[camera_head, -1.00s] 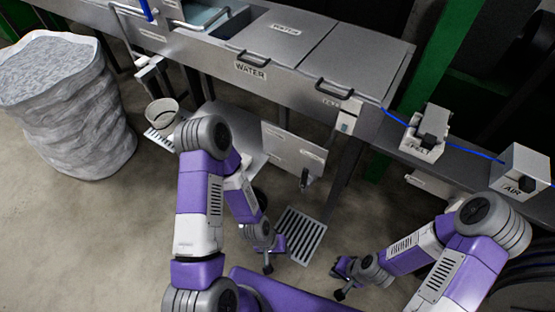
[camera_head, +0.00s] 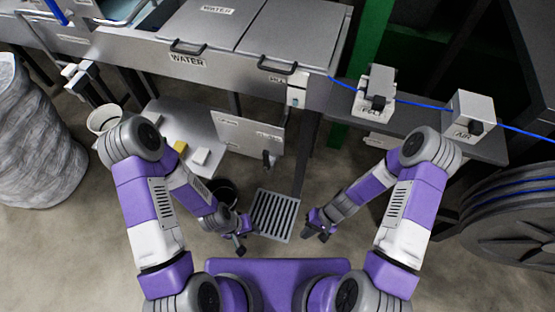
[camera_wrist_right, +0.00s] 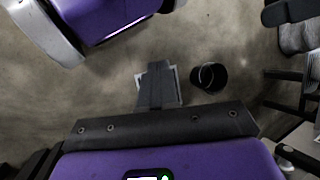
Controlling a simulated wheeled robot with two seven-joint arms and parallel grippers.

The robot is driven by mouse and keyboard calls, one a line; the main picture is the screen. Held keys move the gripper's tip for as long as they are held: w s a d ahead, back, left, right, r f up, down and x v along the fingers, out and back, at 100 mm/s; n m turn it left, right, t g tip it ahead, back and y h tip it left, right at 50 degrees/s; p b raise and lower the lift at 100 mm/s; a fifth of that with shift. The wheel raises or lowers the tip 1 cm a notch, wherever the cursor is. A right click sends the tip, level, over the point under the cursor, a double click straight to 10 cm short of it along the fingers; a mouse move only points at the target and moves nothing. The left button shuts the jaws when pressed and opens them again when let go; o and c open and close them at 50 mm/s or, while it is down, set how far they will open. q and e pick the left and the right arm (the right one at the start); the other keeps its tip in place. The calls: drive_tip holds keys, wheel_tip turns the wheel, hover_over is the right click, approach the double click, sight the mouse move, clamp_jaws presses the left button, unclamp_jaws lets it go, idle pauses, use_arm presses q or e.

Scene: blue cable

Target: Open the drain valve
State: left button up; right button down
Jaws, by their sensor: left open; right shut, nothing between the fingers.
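A grey metal trough with lids marked WATER (camera_head: 215,25) runs along the back. Below its front hangs a pale labelled panel (camera_head: 235,133). A small dark lever-like part (camera_head: 266,158) hangs at its lower right; I cannot tell whether it is the drain valve. A slotted floor grate (camera_head: 275,215) lies below, between my grippers. My left gripper (camera_head: 241,238) is open and empty at the grate's left side. My right gripper (camera_head: 316,229) is shut and empty to the grate's right; in the right wrist view its dark fingers (camera_wrist_right: 156,85) overlap the grate (camera_wrist_right: 172,82).
A dark bucket (camera_head: 222,190) stands left of the grate. A low metal shelf (camera_head: 165,115) holds a yellow block and a white block. A white bucket (camera_head: 104,118), a big grey sack (camera_head: 35,145) and a cable reel (camera_head: 515,215) flank the sides. A box marked AIR (camera_head: 474,115) sits right.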

sight(269, 158)
drive_tip(key=w+d+r+t+y, duration=0.1)
drive_tip(key=w+r+t+y, duration=0.3)
drive_tip(key=w, duration=0.5)
drive_tip(key=w+d+r+t+y, duration=0.2)
drive_tip(key=w+r+t+y, duration=0.2)
drive_tip(key=w+y, duration=0.3)
drive_tip(key=w+r, duration=0.1)
drive_tip(key=w, duration=0.2)
drive_tip(key=shift+d+r+m, duration=0.15)
drive_tip(key=shift+r+m, duration=0.25)
drive_tip(key=b+x, duration=0.2)
drive_tip(key=x, duration=1.2)
